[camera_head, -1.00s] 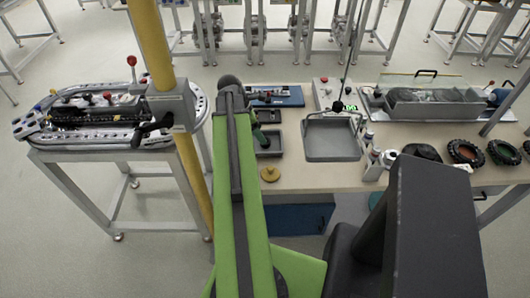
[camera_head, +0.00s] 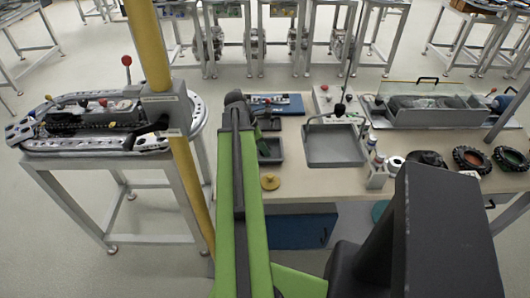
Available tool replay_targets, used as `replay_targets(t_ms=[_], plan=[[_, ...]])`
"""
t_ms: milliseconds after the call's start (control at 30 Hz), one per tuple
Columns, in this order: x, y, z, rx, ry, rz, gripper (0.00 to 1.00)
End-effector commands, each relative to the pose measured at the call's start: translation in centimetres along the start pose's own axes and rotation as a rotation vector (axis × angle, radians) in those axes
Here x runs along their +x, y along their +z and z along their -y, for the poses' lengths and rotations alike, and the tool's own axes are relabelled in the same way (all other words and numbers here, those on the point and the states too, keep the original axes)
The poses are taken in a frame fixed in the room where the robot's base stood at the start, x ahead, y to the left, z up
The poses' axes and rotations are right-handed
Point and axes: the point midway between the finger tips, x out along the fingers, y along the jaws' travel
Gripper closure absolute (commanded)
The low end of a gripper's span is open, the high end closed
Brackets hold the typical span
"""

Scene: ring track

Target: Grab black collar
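Two black ring-shaped parts lie at the right of the bench: one with a reddish-orange inside (camera_head: 457,158) and one with a green inside (camera_head: 499,153). I cannot tell whether either is the black collar. No other part is clearly a collar. My green and black arm reaches up the middle of the picture and ends at a dark rounded joint over the bench's left part. My gripper's fingers cannot be made out; the arm may hide them.
The ring track (camera_head: 100,148) stands on a separate table at left. A yellow post (camera_head: 149,45) rises between them.

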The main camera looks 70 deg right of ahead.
Motion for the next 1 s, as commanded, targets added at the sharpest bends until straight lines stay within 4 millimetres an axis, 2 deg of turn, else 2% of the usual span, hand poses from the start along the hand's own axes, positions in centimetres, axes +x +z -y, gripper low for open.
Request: replay_targets(t_ms=[33,267,667,1000], plan=[[0.0,0.0,0.0,0.0,0.0,0.0,0.7],[0.0,0.0,0.0,0.0,0.0,0.0,1.0],[-0.5,0.1,0.0,-0.002,0.0,0.0,1.0],[-3.8,1.1,-0.1,-0.007,0.002,0.0,1.0]])
